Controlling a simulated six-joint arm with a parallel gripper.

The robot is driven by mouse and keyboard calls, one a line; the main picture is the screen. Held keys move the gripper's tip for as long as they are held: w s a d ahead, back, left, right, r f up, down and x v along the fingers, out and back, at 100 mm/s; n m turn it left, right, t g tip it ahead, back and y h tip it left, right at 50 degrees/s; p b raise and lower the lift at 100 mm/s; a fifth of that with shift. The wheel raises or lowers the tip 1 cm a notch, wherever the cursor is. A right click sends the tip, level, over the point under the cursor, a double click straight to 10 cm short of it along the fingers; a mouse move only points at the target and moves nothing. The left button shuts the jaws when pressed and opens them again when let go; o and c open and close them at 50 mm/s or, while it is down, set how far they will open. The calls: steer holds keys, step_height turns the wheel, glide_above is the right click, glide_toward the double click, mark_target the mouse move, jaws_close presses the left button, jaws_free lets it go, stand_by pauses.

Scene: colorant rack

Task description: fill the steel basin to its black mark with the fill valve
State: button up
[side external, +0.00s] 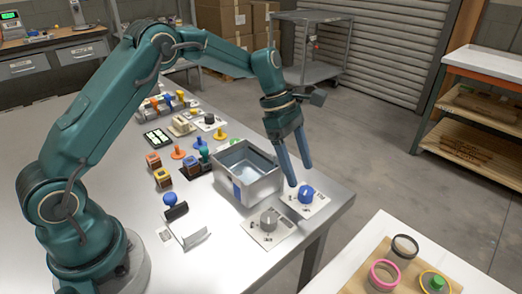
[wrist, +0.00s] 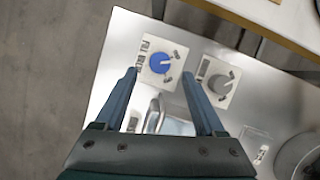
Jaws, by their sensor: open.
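The steel basin (side external: 262,190) is an open square box near the table's front right corner. Its inside looks grey-blue; I cannot make out the black mark or the water level. In the wrist view part of it (wrist: 176,127) shows between my fingers. A blue knob (side external: 306,194) on a white plate sits right of the basin; it also shows in the wrist view (wrist: 160,63), its plate lettered, seemingly "FILL". A grey knob (side external: 268,220) on a similar plate is nearer the front, also in the wrist view (wrist: 220,84). My gripper (side external: 300,177) is open and empty, pointing down above the blue knob.
Stamps and coloured knobs (side external: 178,152) crowd the table left of and behind the basin. A blue-handled tool (side external: 171,203) and a bent metal piece (side external: 196,238) lie at the front left. A separate bench with coloured rings (side external: 385,275) stands at the lower right.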

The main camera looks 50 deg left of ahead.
step_height(320, 180, up, 5)
steer(key=m+t, duration=0.2)
steer(key=m, duration=3)
glide_above(306, 190)
steer(key=s+a, duration=0.1)
steer(key=a, duration=0.1)
steer(key=shift+y, duration=0.3)
steer(key=f, duration=0.5)
steer(key=shift+s, duration=0.2)
steer(key=shift+x, duration=2.55)
